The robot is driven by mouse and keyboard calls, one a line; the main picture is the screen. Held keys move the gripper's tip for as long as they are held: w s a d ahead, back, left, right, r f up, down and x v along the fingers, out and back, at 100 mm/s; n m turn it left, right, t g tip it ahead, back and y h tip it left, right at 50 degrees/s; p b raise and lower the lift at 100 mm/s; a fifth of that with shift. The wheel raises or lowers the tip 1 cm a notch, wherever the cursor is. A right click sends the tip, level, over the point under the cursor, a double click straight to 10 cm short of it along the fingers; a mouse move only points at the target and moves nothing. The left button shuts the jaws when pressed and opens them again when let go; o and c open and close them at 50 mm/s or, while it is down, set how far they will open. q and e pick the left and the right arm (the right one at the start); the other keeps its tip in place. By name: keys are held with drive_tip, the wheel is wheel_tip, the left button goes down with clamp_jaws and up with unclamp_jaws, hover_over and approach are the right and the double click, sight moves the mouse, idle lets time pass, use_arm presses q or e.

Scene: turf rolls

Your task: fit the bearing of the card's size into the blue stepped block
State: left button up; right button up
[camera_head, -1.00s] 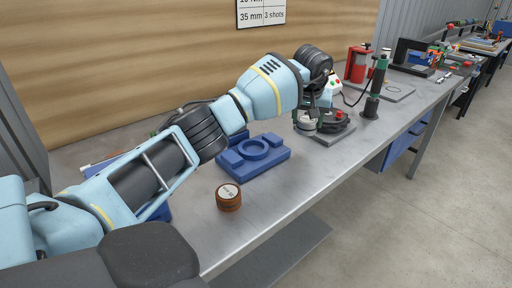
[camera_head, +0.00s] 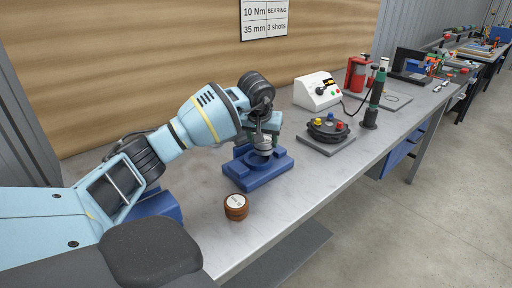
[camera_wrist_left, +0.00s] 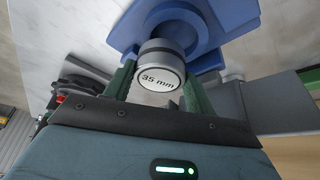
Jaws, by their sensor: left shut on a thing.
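My left gripper (camera_head: 264,141) is shut on a grey round bearing (camera_head: 264,150). In the left wrist view the bearing (camera_wrist_left: 159,66) sits between the green fingers, and its end label reads "35 mm". The blue stepped block (camera_head: 262,178) stands on the bench under the gripper; it also shows in the left wrist view (camera_wrist_left: 236,22) behind the bearing. The bearing is over the block's round seat; I cannot tell if they touch. The card (camera_head: 264,19) on the wall reads "10 Nm", "BEARING", "35 mm", "3 shots". My right gripper is not in view.
A brown round piece with a white top label (camera_head: 236,207) stands in front of the block. To the right are a black round fixture with coloured knobs (camera_head: 328,128), a white control box (camera_head: 317,91) and an upright green-handled tool (camera_head: 376,95). The bench front is mostly clear.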

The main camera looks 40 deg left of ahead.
sight(258, 153)
use_arm(q)
drive_tip(key=shift+s+a, duration=0.35)
drive_tip(key=shift+s, duration=0.15)
drive_tip(key=shift+s+f+p, duration=0.1)
drive_tip(key=shift+f+p, duration=0.25)
drive_tip(key=shift+f, duration=1.4)
drive_tip(key=o, duration=1.2)
drive_tip(key=v, duration=1.1)
drive_tip(key=shift+s+r, duration=0.2)
drive_tip(key=shift+r, duration=0.2)
